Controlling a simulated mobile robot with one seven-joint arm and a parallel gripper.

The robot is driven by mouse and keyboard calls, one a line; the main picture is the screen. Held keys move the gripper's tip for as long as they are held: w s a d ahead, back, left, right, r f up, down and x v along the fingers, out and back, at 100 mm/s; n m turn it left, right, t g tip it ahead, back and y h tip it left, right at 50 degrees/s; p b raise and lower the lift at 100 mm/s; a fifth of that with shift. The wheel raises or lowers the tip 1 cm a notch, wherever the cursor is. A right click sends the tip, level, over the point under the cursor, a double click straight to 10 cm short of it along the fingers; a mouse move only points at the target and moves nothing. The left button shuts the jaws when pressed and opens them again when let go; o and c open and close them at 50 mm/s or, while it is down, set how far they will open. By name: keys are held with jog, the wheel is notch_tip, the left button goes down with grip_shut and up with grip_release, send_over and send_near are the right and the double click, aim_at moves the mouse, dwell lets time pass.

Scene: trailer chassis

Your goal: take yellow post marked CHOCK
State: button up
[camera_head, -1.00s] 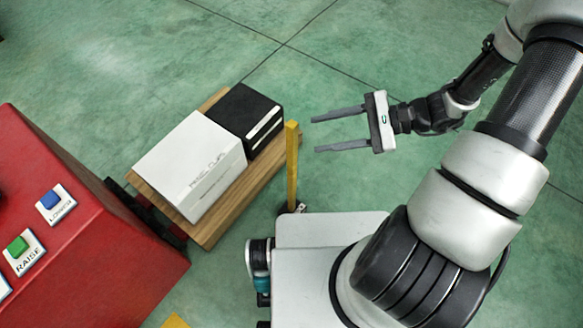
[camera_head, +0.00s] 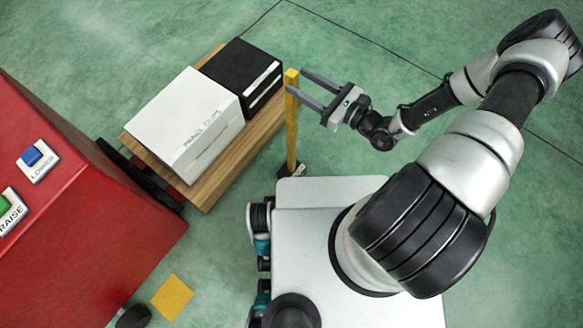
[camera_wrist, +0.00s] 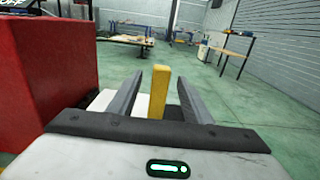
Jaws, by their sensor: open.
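The yellow post (camera_head: 291,125) stands upright beside the wooden pallet, its foot in a small dark base near the front of my base. No CHOCK lettering is readable on it. My gripper (camera_head: 297,84) is open, and its two grey fingers reach left to the top part of the post. In the wrist view the post (camera_wrist: 159,92) stands between the two fingers of my gripper (camera_wrist: 162,85), with gaps on both sides. The post's lower part is hidden there by the gripper body.
A white box (camera_head: 185,125) and a black box (camera_head: 243,76) sit on the wooden pallet (camera_head: 213,187) close left of the post. A red cabinet (camera_head: 90,230) with LOWER and RAISE buttons stands further left. Green floor is clear beyond the arm.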

jog(key=b+x, duration=0.1)
jog(key=x, duration=0.7)
jog(key=shift+f, duration=0.1)
grip_shut()
jog(key=shift+w, duration=0.1)
dwell(1.2)
